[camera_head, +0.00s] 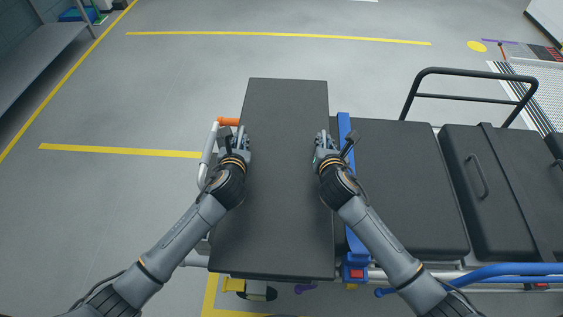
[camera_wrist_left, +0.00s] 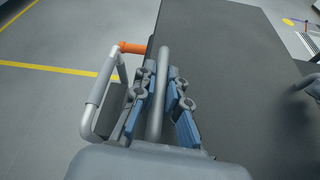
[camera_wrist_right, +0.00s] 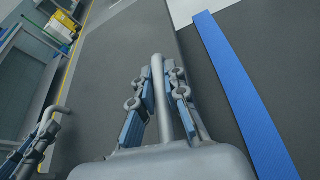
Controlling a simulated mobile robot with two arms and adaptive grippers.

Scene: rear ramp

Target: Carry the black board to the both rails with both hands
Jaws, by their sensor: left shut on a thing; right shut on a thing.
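The black board (camera_head: 285,190) lies long and flat in the middle of the head view, over a frame beside the stretcher. It also shows in the left wrist view (camera_wrist_left: 225,80) and the right wrist view (camera_wrist_right: 115,70). My left gripper (camera_head: 238,142) is shut at the board's left edge, and my right gripper (camera_head: 326,145) is shut at its right edge. A grey bar runs between the fingers in both wrist views. A grey tubular rail (camera_head: 206,155) with an orange end shows left of the board. A blue strip (camera_head: 344,130) runs along its right side.
A stretcher with black pads (camera_head: 405,190) and a black rail (camera_head: 470,72) stands at the right, close to the board. A blue tube (camera_head: 510,270) runs along its near side. The grey floor with yellow lines is open at the far side and left.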

